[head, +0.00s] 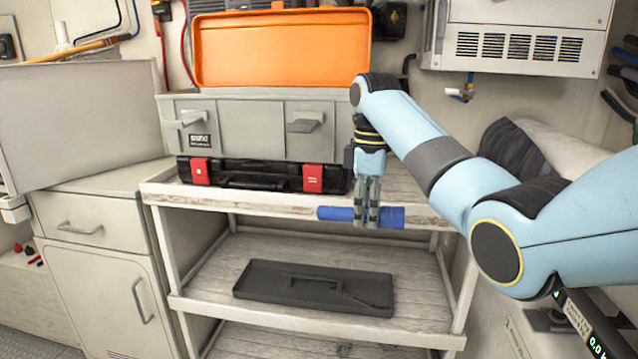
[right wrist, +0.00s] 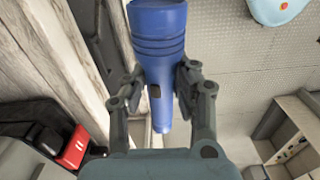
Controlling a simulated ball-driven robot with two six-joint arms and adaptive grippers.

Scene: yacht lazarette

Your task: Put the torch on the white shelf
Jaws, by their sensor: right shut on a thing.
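The blue torch (head: 335,213) is held level, crosswise, in front of the upper board's front edge of the white shelf (head: 250,207). My right gripper (head: 367,221) points down and is shut on the torch's middle, with torch showing on both sides of the fingers. In the right wrist view the ribbed torch (right wrist: 160,30) lies between the two fingers of the gripper (right wrist: 160,82). The torch seems clear of the boards. My left gripper is not in view.
A dark tray (head: 315,287) lies on the middle board. Bare upper board shows right of the case.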

